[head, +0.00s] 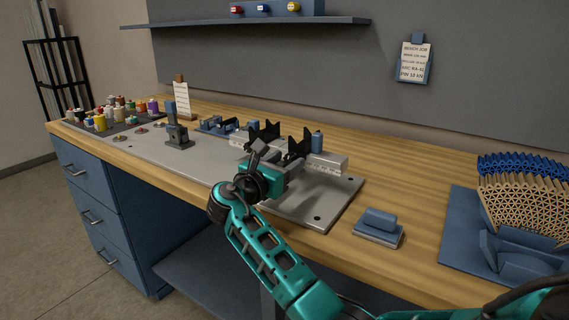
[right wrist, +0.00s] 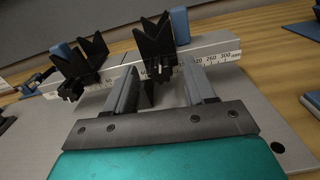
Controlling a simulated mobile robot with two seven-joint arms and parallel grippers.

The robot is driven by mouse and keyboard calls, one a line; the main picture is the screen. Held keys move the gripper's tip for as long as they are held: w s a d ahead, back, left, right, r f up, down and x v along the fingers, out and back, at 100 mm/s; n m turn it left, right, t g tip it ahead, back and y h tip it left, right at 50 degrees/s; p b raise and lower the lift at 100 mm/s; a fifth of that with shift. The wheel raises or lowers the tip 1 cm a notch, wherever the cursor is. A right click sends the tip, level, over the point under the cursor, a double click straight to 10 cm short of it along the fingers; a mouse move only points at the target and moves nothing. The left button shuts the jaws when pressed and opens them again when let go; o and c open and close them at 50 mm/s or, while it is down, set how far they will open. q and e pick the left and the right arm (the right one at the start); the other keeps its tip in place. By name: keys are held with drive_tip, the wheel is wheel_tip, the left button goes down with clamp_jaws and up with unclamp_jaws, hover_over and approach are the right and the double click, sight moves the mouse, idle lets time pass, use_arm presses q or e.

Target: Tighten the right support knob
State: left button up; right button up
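A black V-shaped right support (right wrist: 156,40) stands on a metal rail with a printed scale (right wrist: 217,48). Its small black knob (right wrist: 158,73) faces my right gripper (right wrist: 160,80). My right gripper is open, one finger to each side of the knob, with gaps visible; I cannot tell how deep the knob lies between them. In the head view my right gripper (head: 261,153) is in front of the rail, and its fingers partly hide the front of the supports. The right support shows there too (head: 298,146). The left gripper is not in view.
A left V support (right wrist: 84,60) with its own knob stands on the same rail. A grey baseplate (head: 318,208) carries the fixture. A blue block (head: 380,220) and a blue tray with lattice specimens (head: 458,235) lie to the right. Colourful spools (head: 100,122) stand at far left.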

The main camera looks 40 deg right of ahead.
clamp_jaws()
idle(0.3)
drive_tip(key=shift+m, duration=0.4)
drive_tip(key=shift+m+p, duration=0.65)
drive_tip(key=shift+m, duration=2.35)
unclamp_jaws()
